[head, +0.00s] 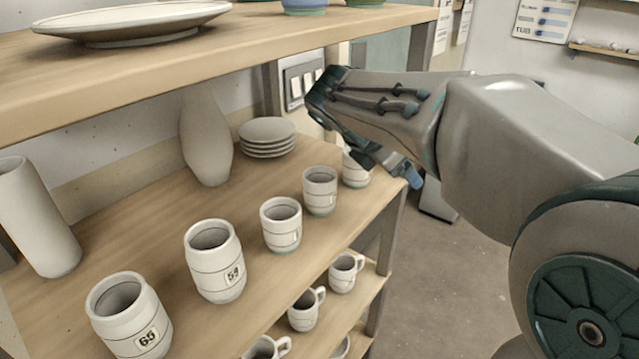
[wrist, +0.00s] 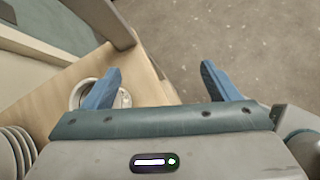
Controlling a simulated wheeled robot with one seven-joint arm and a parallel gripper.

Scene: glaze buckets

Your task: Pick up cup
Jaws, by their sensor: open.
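Several pale cups stand in a row on the middle wooden shelf. Cup 65 (head: 130,317) is nearest at the lower left, with cup 59 (head: 215,261) behind it. Two smaller cups (head: 281,225) and (head: 320,191) follow, and the farthest cup (head: 355,172) is partly hidden by my gripper. My gripper (head: 400,172) is at the right front end of this shelf. In the wrist view my gripper (wrist: 164,88) is open with two blue fingers apart; the left finger overlaps a cup (wrist: 77,95) at the shelf edge, and the floor shows between the fingers.
A stack of plates (head: 268,137) and a tall vase (head: 206,140) stand behind the cups. A cylinder vase (head: 38,220) is at the left. The upper shelf (head: 150,75) overhangs. Handled mugs (head: 305,309) sit on the shelf below. Open floor (head: 450,270) lies right.

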